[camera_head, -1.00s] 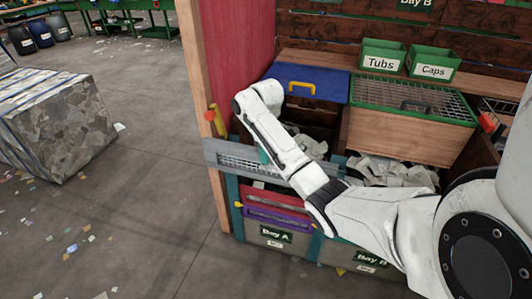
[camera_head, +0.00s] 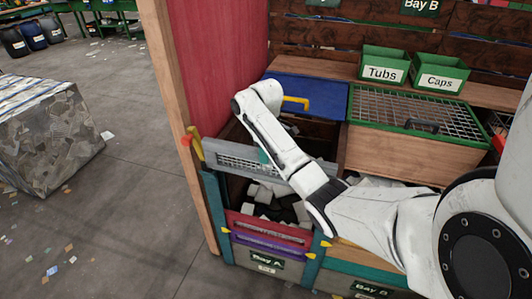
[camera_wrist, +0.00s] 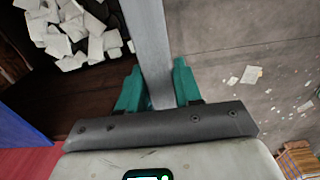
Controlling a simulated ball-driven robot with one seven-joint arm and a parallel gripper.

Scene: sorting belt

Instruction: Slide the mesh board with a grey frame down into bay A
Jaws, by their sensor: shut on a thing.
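The mesh board with a grey frame (camera_head: 222,160) is held level above the front of bay A (camera_head: 238,256) in the head view. A gap showing waste pieces separates it from the red slat (camera_head: 266,228) in the bay's front. In the wrist view, the teal fingers (camera_wrist: 158,90) grip both sides of the grey frame (camera_wrist: 148,38).
A purple slat (camera_head: 270,246) sits below the red one. A wooden post (camera_head: 163,100) with a red and yellow fitting (camera_head: 195,144) stands close to the board's left end. A blue lid (camera_head: 310,92) and a mesh-topped box (camera_head: 395,150) lie behind.

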